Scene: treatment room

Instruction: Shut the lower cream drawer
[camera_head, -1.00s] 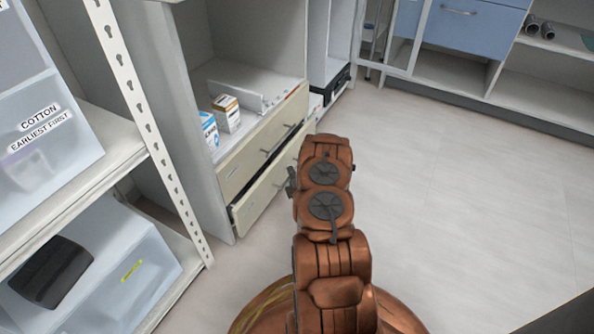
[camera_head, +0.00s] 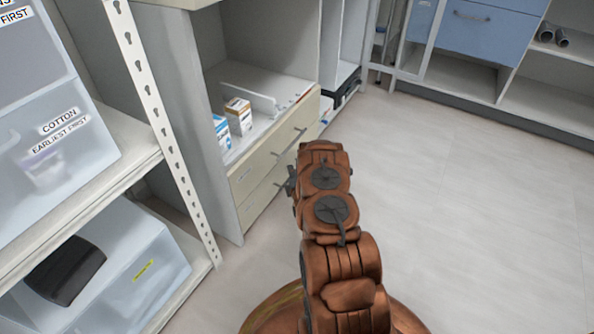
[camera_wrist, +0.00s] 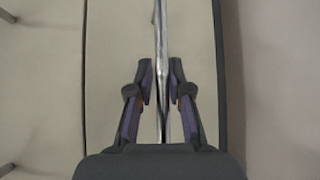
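The lower cream drawer (camera_head: 257,204) is in the cabinet left of my arm in the head view. Its front looks level with the upper cream drawer (camera_head: 250,174), with no open gap showing. In the wrist view the lower drawer front (camera_wrist: 115,75) fills the middle, and its metal bar handle (camera_wrist: 161,45) runs up the picture. My gripper (camera_wrist: 160,75) has one finger on each side of this bar, with a narrow space beside it. In the head view my gripper (camera_head: 287,184) is small and partly hidden by my arm at the drawer front.
Boxes (camera_head: 238,115) stand on the cabinet top above the drawers. A shelf rack (camera_head: 165,135) with clear bins stands close on the left. Blue drawers (camera_head: 478,25) are at the back. The floor (camera_head: 460,190) to the right is clear.

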